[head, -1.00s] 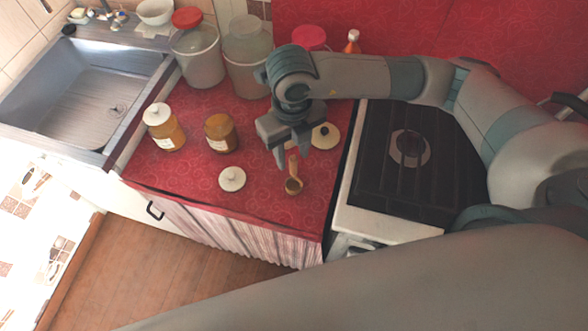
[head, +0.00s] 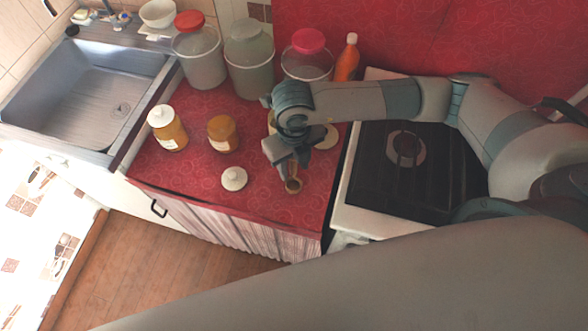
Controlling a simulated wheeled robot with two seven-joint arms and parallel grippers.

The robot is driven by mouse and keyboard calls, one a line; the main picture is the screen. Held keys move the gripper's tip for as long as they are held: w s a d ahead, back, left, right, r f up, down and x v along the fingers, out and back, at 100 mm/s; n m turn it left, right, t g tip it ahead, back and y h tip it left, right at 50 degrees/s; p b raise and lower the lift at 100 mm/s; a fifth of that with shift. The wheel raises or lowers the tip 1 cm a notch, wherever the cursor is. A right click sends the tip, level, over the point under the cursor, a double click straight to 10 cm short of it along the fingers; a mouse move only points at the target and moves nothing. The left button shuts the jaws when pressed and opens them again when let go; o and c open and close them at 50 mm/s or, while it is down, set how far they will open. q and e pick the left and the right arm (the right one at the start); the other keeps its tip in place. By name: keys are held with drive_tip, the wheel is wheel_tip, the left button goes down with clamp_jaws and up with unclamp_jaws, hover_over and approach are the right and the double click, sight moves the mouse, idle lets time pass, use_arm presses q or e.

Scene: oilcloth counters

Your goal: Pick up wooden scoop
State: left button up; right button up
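The wooden scoop (head: 293,185) is on the red oilcloth counter near its front right part. Its small round bowl shows, and most of its handle is hidden behind my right gripper. My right gripper (head: 294,170) points down right over the scoop, with its fingers apart on either side of the handle. I cannot tell whether a finger touches it. My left gripper is not in view.
A white lid (head: 233,179) lies left of the scoop. Honey jars (head: 222,134) and (head: 168,130) stand farther left. Large canisters (head: 249,62) and an orange bottle (head: 347,60) stand behind. The stove (head: 415,170) is right, the sink (head: 85,90) left.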

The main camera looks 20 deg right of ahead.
sight(293, 160)
drive_tip(key=shift+f, duration=0.4)
clamp_jaws()
drive_tip(key=shift+r, duration=0.15)
drive_tip(key=shift+r+b, duration=0.55)
wheel_tip(293, 160, up, 2)
drive_tip(key=shift+r+b, duration=0.25)
drive_tip(key=shift+b, duration=0.5)
drive_tip(key=s+a+r+b, duration=0.2)
drive_tip(key=s+a+r, duration=0.4)
drive_tip(key=s, duration=0.3)
drive_tip(key=shift+s+a+r+b, duration=0.3)
drive_tip(key=shift+r+b, duration=0.1)
drive_tip(key=shift+r, duration=0.15)
